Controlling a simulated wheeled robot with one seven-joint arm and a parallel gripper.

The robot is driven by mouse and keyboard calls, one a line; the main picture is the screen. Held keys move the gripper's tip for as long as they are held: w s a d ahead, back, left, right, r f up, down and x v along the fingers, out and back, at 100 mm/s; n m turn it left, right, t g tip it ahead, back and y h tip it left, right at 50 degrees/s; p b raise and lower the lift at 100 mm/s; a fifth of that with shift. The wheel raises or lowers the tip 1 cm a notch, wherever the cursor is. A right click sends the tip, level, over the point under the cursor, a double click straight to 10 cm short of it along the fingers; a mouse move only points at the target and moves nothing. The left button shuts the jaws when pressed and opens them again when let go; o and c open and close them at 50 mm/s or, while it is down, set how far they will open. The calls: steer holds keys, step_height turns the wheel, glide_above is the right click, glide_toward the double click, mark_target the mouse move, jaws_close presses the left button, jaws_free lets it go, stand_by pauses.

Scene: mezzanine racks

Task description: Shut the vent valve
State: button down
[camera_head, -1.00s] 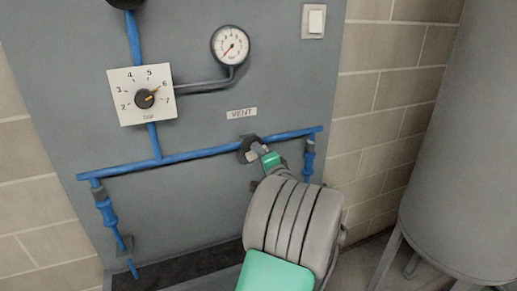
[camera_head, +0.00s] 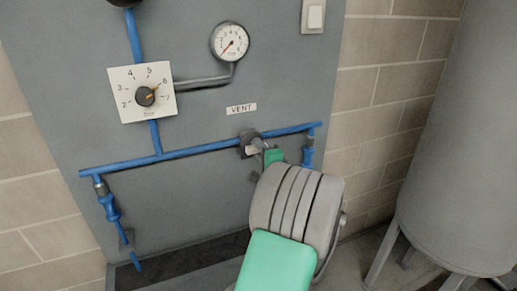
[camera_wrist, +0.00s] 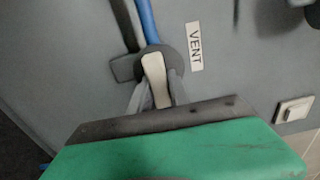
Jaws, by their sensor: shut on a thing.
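The vent valve (camera_head: 248,139) is a dark round body on the horizontal blue pipe, below and right of the VENT label (camera_head: 241,108). In the wrist view its pale lever (camera_wrist: 155,78) stands in front of the dark body, next to the VENT label (camera_wrist: 194,46). My gripper (camera_wrist: 158,92) has its two grey fingers on either side of the lever and is shut on it. In the head view my gripper (camera_head: 262,148) is at the valve, and my wrist hides much of the lever and the pipe just below.
A dial plate (camera_head: 142,92) and a pressure gauge (camera_head: 230,41) are on the grey panel above. A light switch (camera_head: 313,16) is at the upper right. Blue hose fittings (camera_head: 110,207) hang at the lower left. A large grey tank (camera_head: 465,150) stands at the right.

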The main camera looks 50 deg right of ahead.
steer(key=c, duration=1.2)
jaws_free()
steer(key=shift+c, duration=0.2)
steer(key=shift+s, duration=0.1)
steer(key=b+v, duration=0.1)
steer(key=v, duration=0.6)
steer(key=shift+s+a, duration=0.2)
steer(key=shift+s, duration=0.05)
